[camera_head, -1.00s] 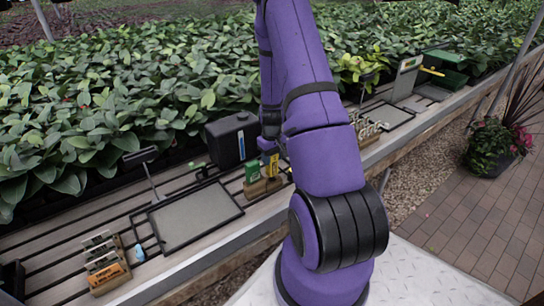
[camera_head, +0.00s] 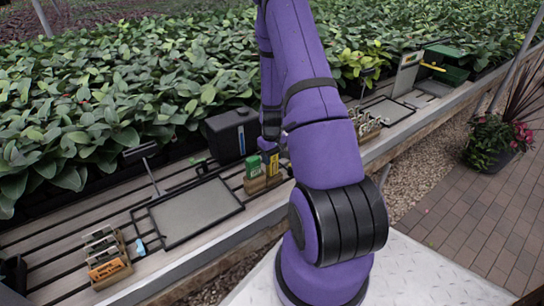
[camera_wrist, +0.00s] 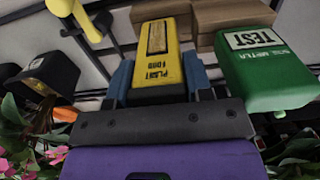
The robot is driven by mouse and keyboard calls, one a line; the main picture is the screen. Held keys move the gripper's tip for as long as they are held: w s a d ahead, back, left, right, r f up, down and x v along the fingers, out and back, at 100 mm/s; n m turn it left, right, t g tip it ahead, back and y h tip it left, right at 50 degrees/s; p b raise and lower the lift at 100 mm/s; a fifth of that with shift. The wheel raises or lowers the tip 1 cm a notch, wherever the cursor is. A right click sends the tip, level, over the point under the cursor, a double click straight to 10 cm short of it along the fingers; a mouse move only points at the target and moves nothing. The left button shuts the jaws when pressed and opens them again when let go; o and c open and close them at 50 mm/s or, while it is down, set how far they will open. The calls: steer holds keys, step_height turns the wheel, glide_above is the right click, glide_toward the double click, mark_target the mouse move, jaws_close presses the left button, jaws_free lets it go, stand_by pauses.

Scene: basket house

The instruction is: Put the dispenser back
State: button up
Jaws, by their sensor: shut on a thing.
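A yellow dispenser (camera_wrist: 160,55) with a "PLANT FOOD" label sits between the blue fingers of my gripper (camera_wrist: 158,80), which is shut on it. In the head view the yellow dispenser (camera_head: 273,161) stands about upright at a wooden holder (camera_head: 263,184), beside a green "TEST" dispenser (camera_head: 253,167). The wrist view shows the green dispenser (camera_wrist: 268,68) at the right and the wooden holder (camera_wrist: 233,18) beyond the yellow one. Whether the yellow dispenser is fully seated is hidden. In the head view, my arm covers most of my gripper.
A rack of small labelled items (camera_head: 105,257) stands at far left, and a row of small pieces (camera_head: 366,124) to the right. Dense plants line the back.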

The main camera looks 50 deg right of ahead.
steer(key=o, duration=0.9)
step_height(320, 180, up, 11)
steer(key=shift+f, duration=0.1)
steer(key=s+a+r+n+t, duration=0.1)
steer(key=a+r, duration=0.8)
steer(key=r, duration=0.3)
steer(key=a+r+t, duration=0.2)
steer(key=a+r, duration=0.7)
steer(key=r, duration=0.2)
steer(key=s+a+r, duration=0.3)
steer(key=s+a, duration=0.1)
steer(key=s, duration=0.2)
steer(key=s+a+r+n+t, duration=0.1)
steer(key=s+a+r, duration=0.3)
steer(key=s, duration=0.1)
steer(key=s+a+r+t, duration=0.1)
steer(key=s+a+r, duration=0.3)
steer(key=s, duration=0.2)
steer(key=shift+s+a+n, duration=0.3)
steer(key=shift+s+a, duration=0.05)
steer(key=shift+a, duration=0.05)
